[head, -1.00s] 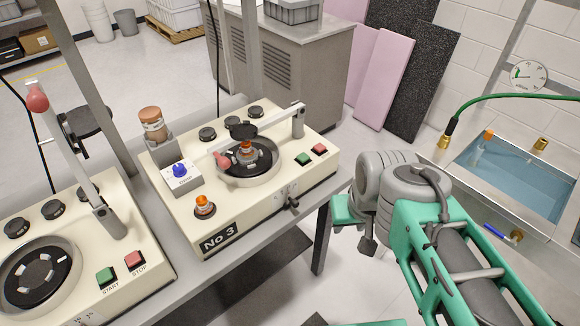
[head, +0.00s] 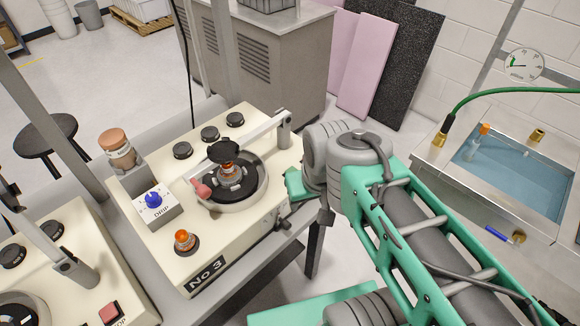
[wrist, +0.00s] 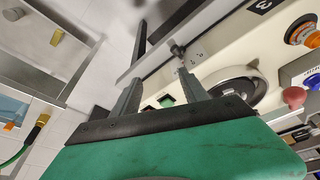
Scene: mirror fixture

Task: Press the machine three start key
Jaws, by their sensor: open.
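Machine No 3 (head: 205,205) is a cream box with a round black plate in a pale ring and a lever arm across it. Its green start key (wrist: 166,100) shows in the wrist view, beyond my palm and between the two fingers. A dark patch beside it may be the red stop key; it is too small to tell. In the head view both keys are hidden behind my arm. My gripper (wrist: 158,80) is open and empty. In the head view its green body (head: 297,184) is at the machine's right edge; contact cannot be told.
A blue knob (head: 154,199) and an orange knob (head: 185,240) sit on the machine's left. Another cream machine with a red stop key (head: 110,313) stands lower left. A water basin (head: 525,170) with a green hose is at right. A grey cabinet (head: 262,60) stands behind.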

